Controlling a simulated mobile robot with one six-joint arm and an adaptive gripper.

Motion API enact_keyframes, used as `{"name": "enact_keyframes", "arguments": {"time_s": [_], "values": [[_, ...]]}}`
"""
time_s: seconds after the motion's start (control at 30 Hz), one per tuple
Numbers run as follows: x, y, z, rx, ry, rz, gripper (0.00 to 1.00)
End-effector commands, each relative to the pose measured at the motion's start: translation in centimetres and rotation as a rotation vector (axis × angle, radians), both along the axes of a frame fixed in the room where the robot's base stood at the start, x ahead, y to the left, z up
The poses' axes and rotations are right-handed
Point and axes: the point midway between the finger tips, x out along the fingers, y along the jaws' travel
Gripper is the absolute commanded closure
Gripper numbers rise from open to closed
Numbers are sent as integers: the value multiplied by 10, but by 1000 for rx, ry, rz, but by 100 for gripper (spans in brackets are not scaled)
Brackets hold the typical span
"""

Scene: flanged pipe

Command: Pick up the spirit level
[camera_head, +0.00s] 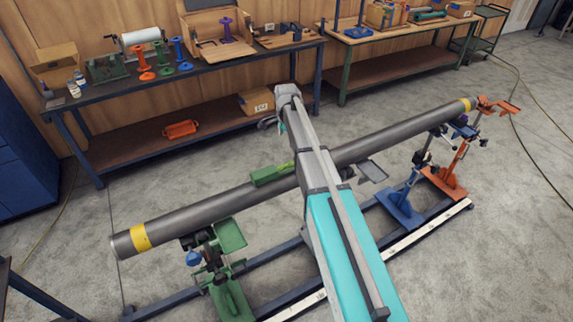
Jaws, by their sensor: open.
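A green spirit level (266,176) lies lengthwise on top of a long grey pipe (200,209), near its middle and just left of my arm. My arm reaches across the pipe toward the benches, and its far end is beyond the pipe. My gripper (267,122) shows only in small part there, left of the arm, mostly hidden behind my wrist. It is open and apart from the spirit level. The right end of the level lies close to my arm in the picture.
Green (229,294), blue (401,206) and orange (444,182) stands hold the pipe above a floor frame with rails. Two workbenches with tools, spools and boxes line the back wall. A cardboard box (256,101) sits on the left bench's lower shelf. Open floor lies before the benches.

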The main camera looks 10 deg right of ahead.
Motion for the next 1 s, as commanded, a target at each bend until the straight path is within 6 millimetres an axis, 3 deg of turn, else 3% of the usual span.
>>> {"name": "enact_keyframes", "arguments": {"time_s": [0.43,1.0], "values": [[0,-1,-7,0,0,2,0],[-1,-2,-49,0,0,1,0]]}}
